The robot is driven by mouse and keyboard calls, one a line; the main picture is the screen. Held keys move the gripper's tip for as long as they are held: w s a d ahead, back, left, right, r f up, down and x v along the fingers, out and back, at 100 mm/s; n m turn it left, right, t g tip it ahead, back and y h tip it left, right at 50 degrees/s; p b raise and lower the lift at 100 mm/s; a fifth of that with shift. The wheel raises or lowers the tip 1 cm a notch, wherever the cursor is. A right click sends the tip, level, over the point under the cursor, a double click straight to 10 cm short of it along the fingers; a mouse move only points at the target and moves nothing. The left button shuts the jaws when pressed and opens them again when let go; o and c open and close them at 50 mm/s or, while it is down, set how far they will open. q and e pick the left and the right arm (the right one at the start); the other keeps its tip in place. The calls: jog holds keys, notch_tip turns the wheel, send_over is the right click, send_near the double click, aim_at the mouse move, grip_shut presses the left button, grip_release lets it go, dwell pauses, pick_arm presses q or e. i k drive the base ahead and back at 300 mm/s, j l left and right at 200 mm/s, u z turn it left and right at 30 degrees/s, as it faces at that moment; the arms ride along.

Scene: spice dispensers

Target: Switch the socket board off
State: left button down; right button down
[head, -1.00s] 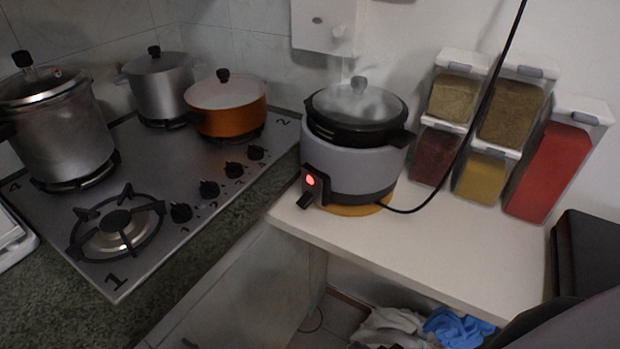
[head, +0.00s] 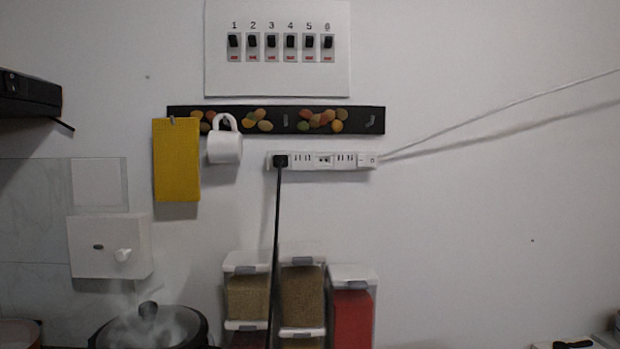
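The white socket board (head: 322,161) is fixed to the wall near the middle of the head view. A black plug (head: 280,161) sits in its left end, with a black cord (head: 275,235) hanging down from it. A small white switch (head: 367,161) is at the board's right end; its position is too small to tell. A white cable runs from that end up to the right. Neither of my grippers is in the head view now.
Above the board are a dark hook rail (head: 355,120) with a white mug (head: 224,147) and yellow cloth (head: 176,160), and a numbered switch panel (head: 277,75). Spice dispensers (head: 351,315) stand below. A steaming cooker (head: 152,328) is lower left. The wall at right is clear.

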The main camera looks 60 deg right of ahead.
aim_at(362, 160)
jog(key=k+z, duration=0.1)
jog(key=z, duration=1.6)
